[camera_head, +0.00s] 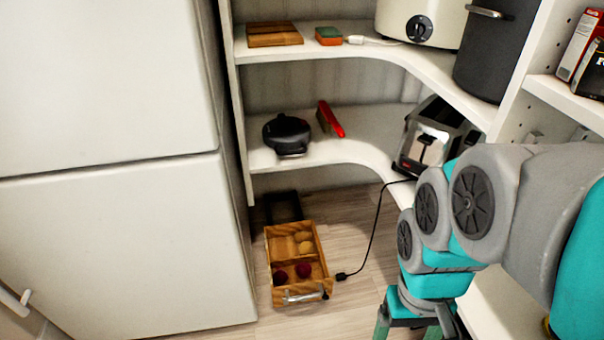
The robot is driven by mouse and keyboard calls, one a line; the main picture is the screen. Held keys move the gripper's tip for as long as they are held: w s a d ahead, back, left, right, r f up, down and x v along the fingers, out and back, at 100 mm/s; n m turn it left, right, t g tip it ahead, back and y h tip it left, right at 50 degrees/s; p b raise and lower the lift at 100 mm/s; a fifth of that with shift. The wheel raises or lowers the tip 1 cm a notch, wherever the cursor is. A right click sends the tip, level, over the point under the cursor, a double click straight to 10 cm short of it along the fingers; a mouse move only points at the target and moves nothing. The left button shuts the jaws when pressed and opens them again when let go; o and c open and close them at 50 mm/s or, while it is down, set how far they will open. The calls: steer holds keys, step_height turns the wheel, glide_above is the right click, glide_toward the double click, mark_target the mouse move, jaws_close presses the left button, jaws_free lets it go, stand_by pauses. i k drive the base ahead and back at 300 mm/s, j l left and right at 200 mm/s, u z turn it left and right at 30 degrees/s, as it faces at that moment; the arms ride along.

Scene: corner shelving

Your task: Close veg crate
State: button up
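The wooden veg crate (274,287) stands on the floor below the shelves. Its top is open and a divider splits it. Yellowish round items (303,242) lie in the far part, and dark red round items (303,270) lie in the near part. A metal handle (303,295) is on its near end. A dark box-like thing (283,207) is right behind it, partly in shadow under the shelf. My gripper (411,334) points down at the bottom edge, to the right of the crate and apart from it. Its fingertips are cut off by the frame.
A black cable (374,235) hangs from the toaster (430,140) to a plug (342,276) on the floor beside the crate. A white fridge (120,200) stands close on the left. Shelves hold a black pan (287,133) and a pot (497,45). Floor around the crate's near end is clear.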

mark_target(282, 250)
steer(key=k+u, duration=0.15)
steer(key=u, duration=0.3)
steer(key=k+j+u, duration=0.15)
steer(key=u, duration=0.35)
